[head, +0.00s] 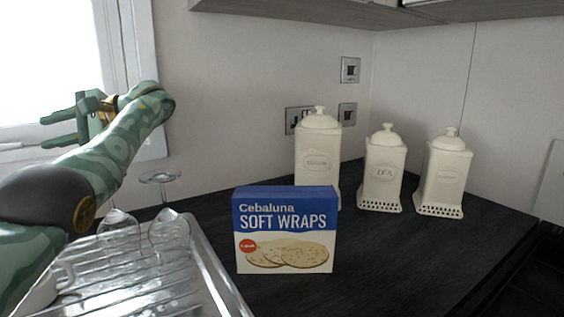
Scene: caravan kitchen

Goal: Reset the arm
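My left arm comes in from the left, bent up over the sink drainer. Its green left gripper (44,132) is raised in front of the bright window, with its fingers pointing left. The two fingers stand apart with a gap between them, and nothing shows between them. The gripper is well above the counter and apart from the objects on it. My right gripper is not in view.
A blue and white soft wraps box (285,230) stands upright on the dark counter (400,250). Three cream canisters (318,155) stand behind it, near the wall. Upturned glasses (169,230) stand on the metal drainer (215,275), beneath my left arm. Wall cupboards (300,10) hang above.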

